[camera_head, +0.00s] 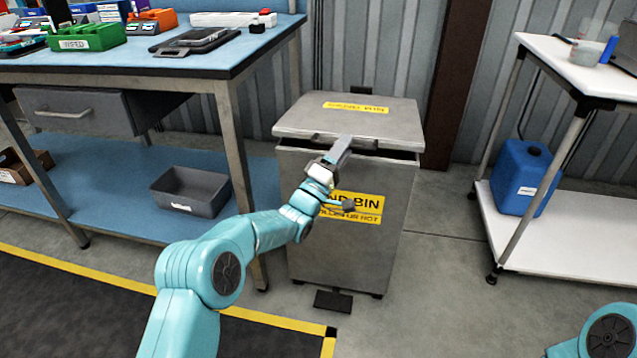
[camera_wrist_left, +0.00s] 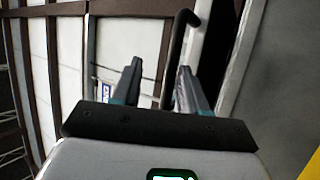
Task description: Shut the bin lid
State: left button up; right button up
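The grey metal bin (camera_head: 345,240) stands on the floor in the middle of the head view, with a yellow label on its front partly hidden by my arm. Its lid (camera_head: 300,122) lies nearly flat over the top, with a dark gap under its front edge at the right. My left gripper (camera_head: 342,150) is at the lid's front edge, near the middle; whether it touches is unclear. In the left wrist view its two fingers (camera_wrist_left: 160,85) are apart, with a dark bent bar (camera_wrist_left: 178,45) showing beyond them. My right gripper is out of view.
A blue-topped workbench (camera_head: 150,68) with trays and tools stands left of the bin, a grey tray (camera_head: 190,205) on its lower shelf. A white cart (camera_head: 570,225) with a blue jerrycan (camera_head: 522,178) stands right. A pedal (camera_head: 333,301) sits at the bin's foot.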

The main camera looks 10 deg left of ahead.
pick_arm(q)
jog(key=p+v, duration=0.2)
jog(key=v, duration=1)
jog(key=shift+s, duration=0.3)
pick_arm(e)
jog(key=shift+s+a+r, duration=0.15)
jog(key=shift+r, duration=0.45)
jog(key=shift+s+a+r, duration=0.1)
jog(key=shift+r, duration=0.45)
pick_arm(q)
jog(key=shift+f, duration=0.1)
